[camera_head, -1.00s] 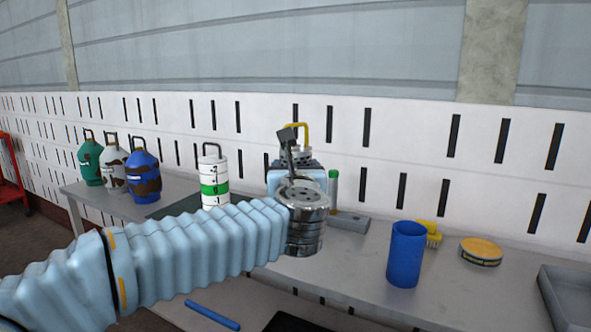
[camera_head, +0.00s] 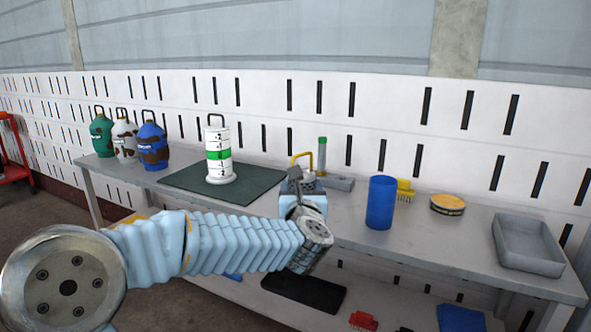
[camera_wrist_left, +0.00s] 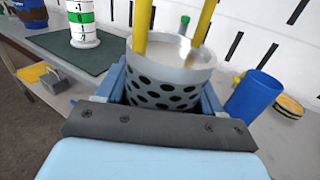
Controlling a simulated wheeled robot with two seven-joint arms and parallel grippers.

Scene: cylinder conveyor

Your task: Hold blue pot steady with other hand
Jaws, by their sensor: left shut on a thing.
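A plain blue open-topped pot (camera_head: 381,203) stands upright on the grey bench, right of my left gripper (camera_head: 303,183) and apart from it. It also shows in the left wrist view (camera_wrist_left: 250,97). My left gripper is shut on a perforated metal basket (camera_wrist_left: 165,85) with a yellow handle (camera_wrist_left: 143,22). In the head view the basket is mostly hidden by my wrist, but its yellow handle (camera_head: 303,157) shows. Whether the basket touches the bench cannot be told. A blue canister with brown patches (camera_head: 152,147) stands at the far left. My right gripper is not in view.
A white canister with a green band (camera_head: 219,155) stands on a dark green mat (camera_head: 255,185). A green-topped tube (camera_head: 322,152), a yellow brush (camera_head: 405,190), a round yellow-topped tin (camera_head: 447,204) and a grey tray (camera_head: 528,244) are on the bench. A slotted white wall stands behind.

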